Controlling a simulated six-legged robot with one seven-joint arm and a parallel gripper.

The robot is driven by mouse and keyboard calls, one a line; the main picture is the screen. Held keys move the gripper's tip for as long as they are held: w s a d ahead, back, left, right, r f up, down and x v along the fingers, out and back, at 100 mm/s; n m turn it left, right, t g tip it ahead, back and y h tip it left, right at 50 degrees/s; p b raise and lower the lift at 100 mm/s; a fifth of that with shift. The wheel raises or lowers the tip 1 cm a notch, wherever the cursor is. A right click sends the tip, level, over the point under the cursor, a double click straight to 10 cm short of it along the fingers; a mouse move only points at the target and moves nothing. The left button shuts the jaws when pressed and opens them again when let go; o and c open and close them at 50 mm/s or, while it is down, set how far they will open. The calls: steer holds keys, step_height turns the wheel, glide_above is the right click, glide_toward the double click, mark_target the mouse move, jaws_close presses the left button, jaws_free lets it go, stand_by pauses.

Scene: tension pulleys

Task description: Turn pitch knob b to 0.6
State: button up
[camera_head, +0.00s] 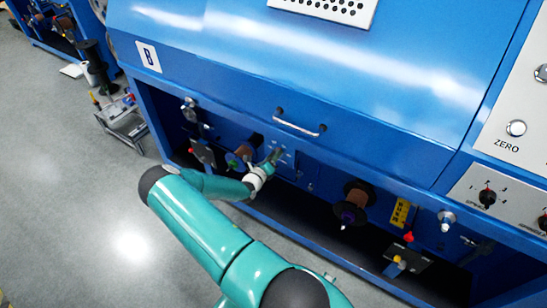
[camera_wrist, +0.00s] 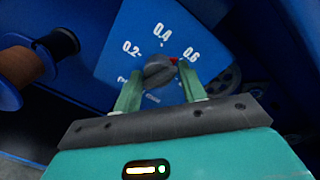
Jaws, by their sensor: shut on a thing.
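The pitch knob (camera_wrist: 160,71) is a dark round knob on a blue dial plate (camera_wrist: 118,55) with white marks 0.2, 0.4 and 0.6 in the wrist view. Its red pointer tip points up and right, close to the 0.6 mark. My gripper (camera_wrist: 159,73) has green fingers on either side of the knob and is shut on it. In the head view my gripper (camera_head: 274,157) reaches the blue panel under the curved handle. It hides the knob there. The lower part of the dial is partly hidden by the fingers.
A spool of brown wire (camera_wrist: 36,62) is left of the dial in the wrist view. In the head view a brown spool (camera_head: 353,203) sits right of my gripper. The handle (camera_head: 299,124) juts out above. Grey floor (camera_head: 90,200) is open at left.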

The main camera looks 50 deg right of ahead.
steer(key=shift+a+f, duration=0.2)
steer(key=shift+f, duration=0.25)
steer(key=o, duration=0.8)
steer(key=shift+w+f, duration=0.1)
steer(key=shift+r, duration=0.3)
steer(key=a, duration=0.4)
steer(key=s+a, duration=0.1)
steer(key=a, duration=0.4)
steer(key=s+a, duration=0.1)
steer(key=a, duration=0.3)
steer(key=shift+a+r, duration=0.25)
steer(key=shift+r, duration=0.1)
steer(key=shift+r, duration=0.1)
